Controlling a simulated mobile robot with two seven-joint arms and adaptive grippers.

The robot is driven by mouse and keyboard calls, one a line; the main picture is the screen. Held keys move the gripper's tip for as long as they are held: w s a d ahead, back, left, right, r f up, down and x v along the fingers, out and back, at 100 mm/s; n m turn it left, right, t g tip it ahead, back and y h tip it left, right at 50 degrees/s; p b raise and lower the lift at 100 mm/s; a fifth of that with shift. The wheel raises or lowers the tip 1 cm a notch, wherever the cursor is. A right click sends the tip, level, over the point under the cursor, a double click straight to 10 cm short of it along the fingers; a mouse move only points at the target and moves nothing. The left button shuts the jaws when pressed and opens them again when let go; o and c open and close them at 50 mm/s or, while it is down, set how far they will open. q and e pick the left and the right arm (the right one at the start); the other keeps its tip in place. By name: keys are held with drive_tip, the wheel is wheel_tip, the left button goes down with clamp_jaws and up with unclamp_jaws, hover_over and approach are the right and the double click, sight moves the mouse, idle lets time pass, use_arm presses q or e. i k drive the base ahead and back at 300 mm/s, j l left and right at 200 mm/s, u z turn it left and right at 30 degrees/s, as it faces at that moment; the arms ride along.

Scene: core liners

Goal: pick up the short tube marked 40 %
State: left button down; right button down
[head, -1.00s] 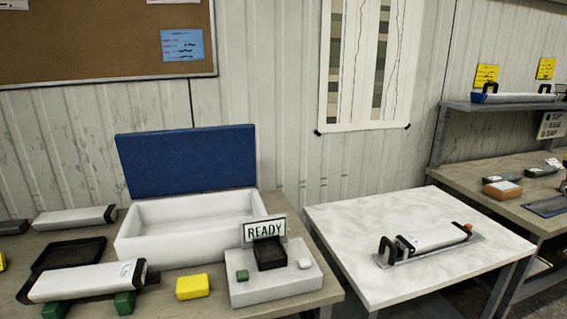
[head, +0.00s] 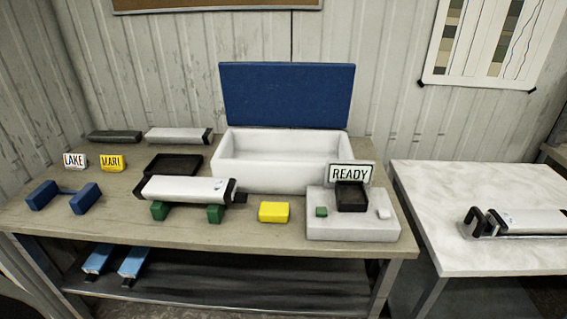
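No 40 % mark can be read on any tube. A white tube with black end caps (head: 185,189) lies across two green blocks at the bench front, with small unreadable print. Another white tube with a dark end (head: 179,135) lies at the back, beside a dark grey-green tube (head: 115,136). Two blue tubes (head: 98,260) (head: 133,262) lie on the lower shelf. A white tube (head: 533,222) lies in a metal holder on the marble-topped table at right, cut off by the picture edge. Neither of my grippers is in view.
The bench (head: 75,232) also holds a white box with an open blue lid (head: 287,95), a black tray (head: 155,170), a yellow block (head: 273,212), blue cradles (head: 84,198), LAKE and MARL signs, and a white stand with a READY sign (head: 350,174). A gap separates bench and marble table (head: 440,185).

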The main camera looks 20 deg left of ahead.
sight(195, 190)
drive_tip(key=u, duration=1.3)
drive_tip(key=i+j, duration=0.1)
drive_tip(key=j, duration=0.25)
drive_tip(key=i+j, duration=0.1)
drive_tip(key=j, duration=0.3)
drive_tip(key=i+j, duration=0.1)
drive_tip(key=j, duration=0.25)
drive_tip(key=j+z, duration=0.3)
drive_tip(key=i+j+z, duration=0.1)
drive_tip(key=j+z, duration=0.25)
